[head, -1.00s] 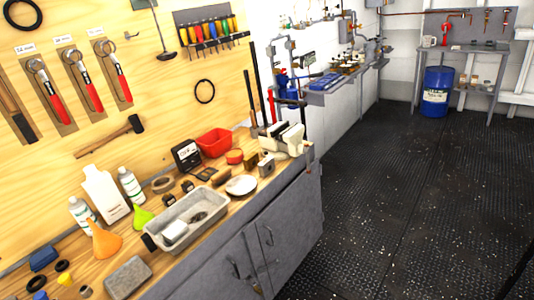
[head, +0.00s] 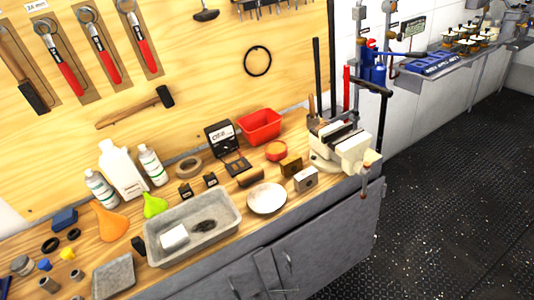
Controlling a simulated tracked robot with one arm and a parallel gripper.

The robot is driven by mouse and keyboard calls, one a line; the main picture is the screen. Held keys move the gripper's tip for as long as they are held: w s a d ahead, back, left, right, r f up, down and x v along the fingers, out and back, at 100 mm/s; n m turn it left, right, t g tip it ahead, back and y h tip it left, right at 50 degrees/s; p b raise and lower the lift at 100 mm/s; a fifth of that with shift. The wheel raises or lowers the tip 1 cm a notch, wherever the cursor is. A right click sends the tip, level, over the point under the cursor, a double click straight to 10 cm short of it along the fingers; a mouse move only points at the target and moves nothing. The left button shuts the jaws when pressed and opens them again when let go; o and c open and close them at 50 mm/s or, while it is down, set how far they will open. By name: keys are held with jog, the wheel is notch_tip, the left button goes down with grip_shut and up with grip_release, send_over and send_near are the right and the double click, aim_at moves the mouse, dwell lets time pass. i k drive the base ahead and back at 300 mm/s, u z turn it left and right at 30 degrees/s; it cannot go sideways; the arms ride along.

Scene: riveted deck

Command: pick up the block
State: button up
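Several block-like things are on the wooden workbench (head: 335,188), and I cannot tell which one is the block. A white block (head: 174,237) lies in the grey tray (head: 208,243). A grey metal block (head: 306,180) with a dark hole and a brass-coloured block (head: 291,166) stand left of the vise. A small blue block (head: 64,218) is at the far left. My gripper is not in view.
A cream vise (head: 342,146) stands at the bench's right end. A white dish (head: 267,198), red bin (head: 260,126), orange funnel (head: 109,222) and white bottles (head: 122,172) crowd the bench. The dark floor (head: 450,200) right of it is clear.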

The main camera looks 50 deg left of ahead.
aim_at(293, 165)
jog(key=u, duration=0.6)
jog(key=i, duration=1.15)
jog(key=u, duration=0.7)
